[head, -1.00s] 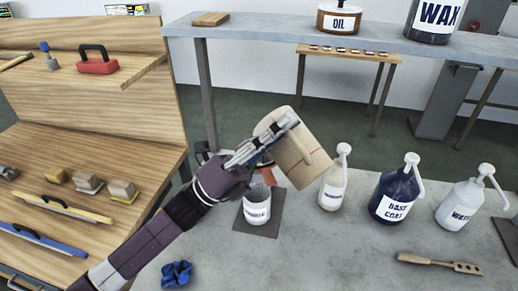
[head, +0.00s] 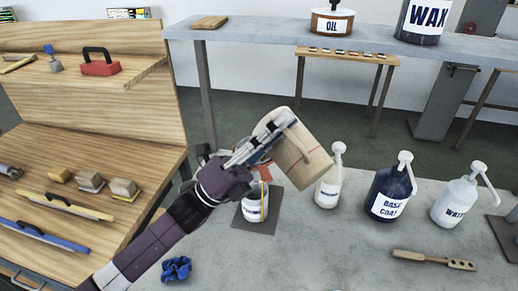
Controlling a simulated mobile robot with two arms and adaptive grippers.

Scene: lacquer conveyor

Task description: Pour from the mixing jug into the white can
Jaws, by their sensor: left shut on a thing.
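The mixing jug (head: 304,158) is a beige vessel with a thin red line, tilted well over and held in the air above and to the right of the white can. My left gripper (head: 277,124) is shut on the jug. The white can (head: 255,209) stands upright on a dark square mat (head: 244,222), with its label facing me. My gripper and wrist hide the can's top and the jug's mouth. A thin orange-yellow streak shows at the can; I cannot tell for sure whether it is a stream. My right gripper is not in view.
A pale pump bottle (head: 328,189), a dark base coat bottle (head: 387,196) and a water bottle (head: 455,204) stand to the right. The front middle of the table is clear.

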